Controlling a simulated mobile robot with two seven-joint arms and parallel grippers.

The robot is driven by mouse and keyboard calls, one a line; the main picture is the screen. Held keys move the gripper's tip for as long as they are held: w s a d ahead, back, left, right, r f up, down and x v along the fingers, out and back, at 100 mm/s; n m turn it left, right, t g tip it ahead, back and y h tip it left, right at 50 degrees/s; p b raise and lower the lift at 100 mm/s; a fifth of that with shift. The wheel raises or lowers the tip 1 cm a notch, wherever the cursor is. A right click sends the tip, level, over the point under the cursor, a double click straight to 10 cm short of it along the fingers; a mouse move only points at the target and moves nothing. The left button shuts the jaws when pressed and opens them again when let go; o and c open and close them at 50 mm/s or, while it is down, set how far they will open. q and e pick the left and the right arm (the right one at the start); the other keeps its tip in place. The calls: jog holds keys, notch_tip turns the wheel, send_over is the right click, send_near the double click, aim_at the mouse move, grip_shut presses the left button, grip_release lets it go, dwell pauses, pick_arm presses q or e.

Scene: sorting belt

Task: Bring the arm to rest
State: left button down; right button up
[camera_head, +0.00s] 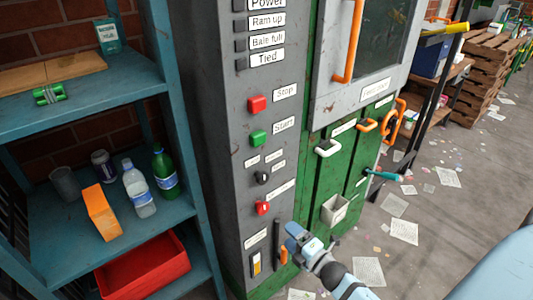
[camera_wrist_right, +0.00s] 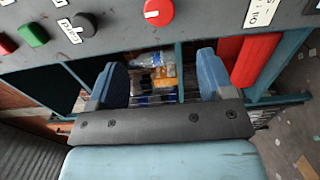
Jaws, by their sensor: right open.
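My right gripper (camera_head: 297,240) is low in front of the machine's grey control column (camera_head: 222,120), near its lower switches. In the right wrist view, my right gripper (camera_wrist_right: 163,78) has its two blue fingers wide apart with nothing between them. The panel's red knob (camera_wrist_right: 159,12) and green button (camera_wrist_right: 33,35) are above the fingers in that view. Whether the gripper touches the machine cannot be told. My left gripper is in neither view.
A blue shelf (camera_head: 85,95) at left holds bottles, a can, an orange block (camera_head: 102,212) and a red bin (camera_head: 142,268). Green machine doors with handles (camera_head: 328,148) stand close to my right arm. The paper-littered floor (camera_head: 430,215) is open at right; pallets (camera_head: 487,75) stand behind.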

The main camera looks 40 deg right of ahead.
jog(key=s+a+f+m+g+y, duration=0.15)
jog(key=s+a+m+g, duration=0.25)
jog(key=s+a+m, duration=0.4)
jog(key=s+a+f+m+g, duration=0.3)
jog(key=s+a+m, duration=0.2)
jog(key=a+m, duration=0.4)
pick_arm(q)
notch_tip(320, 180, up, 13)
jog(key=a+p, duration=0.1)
jog(key=p, duration=1.3)
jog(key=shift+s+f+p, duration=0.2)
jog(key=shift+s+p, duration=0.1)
jog(key=shift+p, duration=0.05)
pick_arm(e)
notch_tip(320, 180, up, 13)
jog(key=s+n, duration=0.1)
jog(key=shift+a, duration=0.3)
jog(key=shift+f, duration=0.15)
